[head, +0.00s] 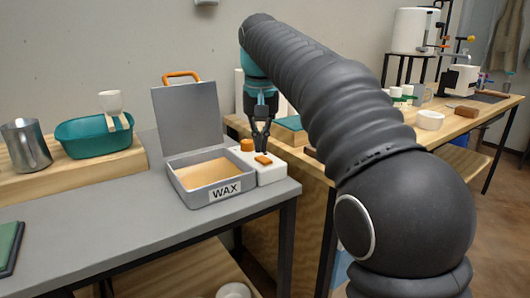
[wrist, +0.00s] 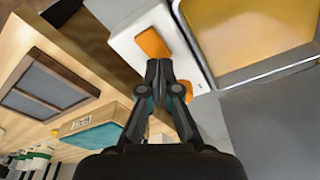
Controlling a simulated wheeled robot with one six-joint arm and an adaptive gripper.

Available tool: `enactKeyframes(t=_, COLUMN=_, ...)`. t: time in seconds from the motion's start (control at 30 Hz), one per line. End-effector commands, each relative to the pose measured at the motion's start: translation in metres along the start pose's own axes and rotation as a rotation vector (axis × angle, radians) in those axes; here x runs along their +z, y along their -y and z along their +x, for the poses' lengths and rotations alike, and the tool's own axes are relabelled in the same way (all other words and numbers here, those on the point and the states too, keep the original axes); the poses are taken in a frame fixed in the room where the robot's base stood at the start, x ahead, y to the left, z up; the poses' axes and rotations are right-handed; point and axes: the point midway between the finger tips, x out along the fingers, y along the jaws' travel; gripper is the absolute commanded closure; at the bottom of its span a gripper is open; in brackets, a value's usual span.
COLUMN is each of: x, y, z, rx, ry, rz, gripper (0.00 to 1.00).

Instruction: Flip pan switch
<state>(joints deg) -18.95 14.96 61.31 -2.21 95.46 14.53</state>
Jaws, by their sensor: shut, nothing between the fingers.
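The wax pan (head: 212,190) is a grey open box labelled WAX, with tan wax inside and its lid (head: 187,117) standing up. A white control box (head: 271,172) at its right side carries an orange switch (head: 263,160) and a round orange knob (head: 247,145). My gripper (head: 262,148) is shut and empty, pointing down over the control box beside the knob. In the wrist view its fingertips (wrist: 159,63) are close to the orange switch (wrist: 153,43); I cannot tell if they touch. The knob (wrist: 187,90) is mostly hidden behind a finger. The switch's tilt is unclear.
The grey table (head: 120,225) is clear in front of the pan. A metal pitcher (head: 26,146) and a teal tub (head: 94,138) stand on a wooden riser at left. A wooden bench (head: 447,126) with cups and a white bowl (head: 430,120) extends right.

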Motion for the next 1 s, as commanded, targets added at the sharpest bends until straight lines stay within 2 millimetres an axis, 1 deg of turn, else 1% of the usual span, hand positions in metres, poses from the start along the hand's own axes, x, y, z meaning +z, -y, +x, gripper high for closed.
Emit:
enactKeyframes(t=0.03, x=-0.001, y=0.000, z=-0.007, rx=0.000, ry=0.000, rz=0.000, gripper=1.00)
enactKeyframes(t=0.7, x=-0.008, y=0.000, z=-0.047, rx=0.000, ry=-0.001, rz=0.000, gripper=1.00)
enactKeyframes(t=0.83, x=-0.008, y=0.000, z=-0.052, rx=0.000, ry=-0.002, rz=0.000, gripper=1.00)
enactKeyframes(t=1.0, x=-0.008, y=0.000, z=-0.053, rx=0.000, ry=-0.001, rz=0.000, gripper=1.00)
